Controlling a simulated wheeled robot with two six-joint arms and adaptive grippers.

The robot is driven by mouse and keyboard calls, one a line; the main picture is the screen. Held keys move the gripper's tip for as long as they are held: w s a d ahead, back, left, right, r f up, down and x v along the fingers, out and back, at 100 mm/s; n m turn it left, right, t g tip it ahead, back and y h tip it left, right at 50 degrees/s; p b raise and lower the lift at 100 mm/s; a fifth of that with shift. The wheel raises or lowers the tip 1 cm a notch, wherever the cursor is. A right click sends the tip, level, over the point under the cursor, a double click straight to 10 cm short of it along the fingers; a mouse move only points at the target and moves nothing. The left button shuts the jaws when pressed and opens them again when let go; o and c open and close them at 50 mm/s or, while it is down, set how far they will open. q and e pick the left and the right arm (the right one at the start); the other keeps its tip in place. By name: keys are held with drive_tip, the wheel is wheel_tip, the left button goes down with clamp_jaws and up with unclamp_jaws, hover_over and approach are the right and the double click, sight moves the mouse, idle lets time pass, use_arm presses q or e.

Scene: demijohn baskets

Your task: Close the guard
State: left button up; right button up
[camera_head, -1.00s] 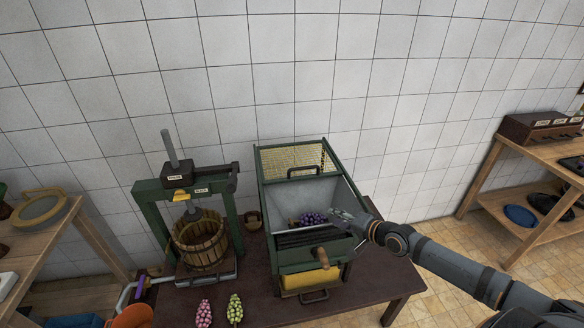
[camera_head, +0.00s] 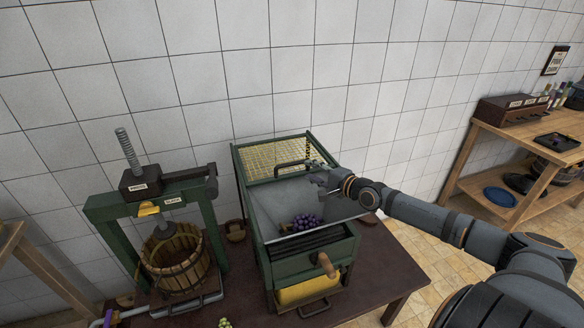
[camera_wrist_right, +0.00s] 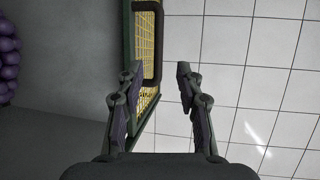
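The guard (camera_head: 268,158) is a yellow mesh panel in a green frame with a dark bar handle (camera_head: 296,167). It stands raised at the back of the green crusher's grey hopper (camera_head: 275,201), which is uncovered. Purple grapes (camera_head: 306,222) lie in the hopper. My right gripper (camera_head: 318,178) is over the hopper's right side, just right of the handle. In the right wrist view the guard (camera_wrist_right: 146,50) and its handle (camera_wrist_right: 158,42) show at the upper middle; my right gripper (camera_wrist_right: 160,80) is open and empty, its fingers apart. My left gripper is not in view.
A press with a green frame (camera_head: 150,200) and a wooden basket (camera_head: 174,262) stands left of the crusher on the dark table (camera_head: 385,262). A wooden crank knob (camera_head: 327,266) sticks out at the crusher's front. A tiled wall is behind; a wooden shelf (camera_head: 500,150) stands at right.

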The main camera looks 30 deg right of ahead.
sight(294, 165)
drive_tip(key=b+x, duration=0.1)
drive_tip(key=x, duration=0.2)
drive_tip(key=shift+f, duration=0.2)
drive_tip(key=x, duration=0.5)
drive_tip(key=shift+w+b, duration=0.25)
drive_tip(key=shift+b, duration=0.05)
drive_tip(key=shift+w+a+f, duration=0.15)
drive_tip(key=shift+w+a, duration=0.05)
drive_tip(key=shift+w, duration=0.4)
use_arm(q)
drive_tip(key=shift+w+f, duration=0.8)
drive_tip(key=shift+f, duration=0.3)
use_arm(e)
clamp_jaws()
